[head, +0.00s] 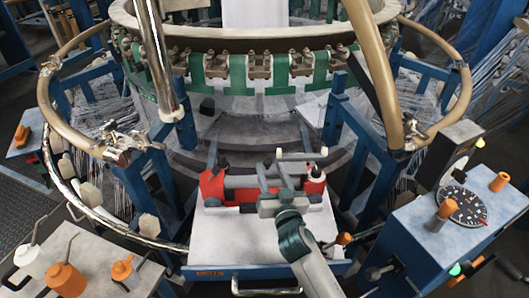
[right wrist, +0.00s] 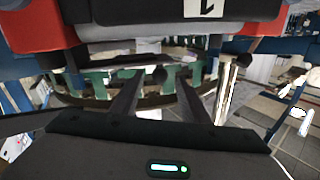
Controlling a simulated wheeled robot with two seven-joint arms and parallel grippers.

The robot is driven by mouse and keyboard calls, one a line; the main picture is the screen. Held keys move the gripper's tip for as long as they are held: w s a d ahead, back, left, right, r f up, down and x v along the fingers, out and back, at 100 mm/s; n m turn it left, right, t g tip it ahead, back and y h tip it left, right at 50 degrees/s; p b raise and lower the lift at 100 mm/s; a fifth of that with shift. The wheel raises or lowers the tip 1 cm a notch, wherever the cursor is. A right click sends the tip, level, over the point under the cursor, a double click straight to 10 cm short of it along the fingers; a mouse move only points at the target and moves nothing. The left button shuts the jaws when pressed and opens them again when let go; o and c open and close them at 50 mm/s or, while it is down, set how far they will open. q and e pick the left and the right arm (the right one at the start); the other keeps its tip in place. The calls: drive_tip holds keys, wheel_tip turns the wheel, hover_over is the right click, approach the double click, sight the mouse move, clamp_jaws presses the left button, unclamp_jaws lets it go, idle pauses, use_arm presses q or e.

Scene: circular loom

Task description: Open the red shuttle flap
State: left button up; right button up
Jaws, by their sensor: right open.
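The red shuttle (head: 213,186) lies on the white-topped tray (head: 225,240) in front of the loom, with red ends, a grey middle and black knobs. In the right wrist view its red body (right wrist: 36,28) fills the top, with a grey and black middle part (right wrist: 160,30) bearing a white label. My right gripper (head: 272,178) is open, in front of and over the shuttle's middle. Its two fingers show apart and empty in the right wrist view (right wrist: 158,88). They partly hide the shuttle, and I cannot tell whether they touch it or which part is the flap. My left gripper is out of view.
A tan ring rail (head: 48,92) and blue posts (head: 340,120) surround the loom behind the shuttle. A blue console (head: 420,240) with a dial and orange knobs stands at the right. A side table (head: 95,255) with bottles stands at the lower left.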

drive_tip(key=x, duration=0.6)
drive_tip(key=shift+w, duration=0.35)
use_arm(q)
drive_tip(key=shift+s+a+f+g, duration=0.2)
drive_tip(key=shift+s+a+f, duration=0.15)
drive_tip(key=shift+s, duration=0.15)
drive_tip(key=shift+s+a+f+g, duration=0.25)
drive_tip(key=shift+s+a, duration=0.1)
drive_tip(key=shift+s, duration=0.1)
use_arm(e)
drive_tip(key=shift+w+a, duration=0.25)
drive_tip(key=shift+w, duration=0.4)
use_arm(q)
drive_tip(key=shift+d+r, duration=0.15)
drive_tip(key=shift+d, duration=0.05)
use_arm(e)
clamp_jaws()
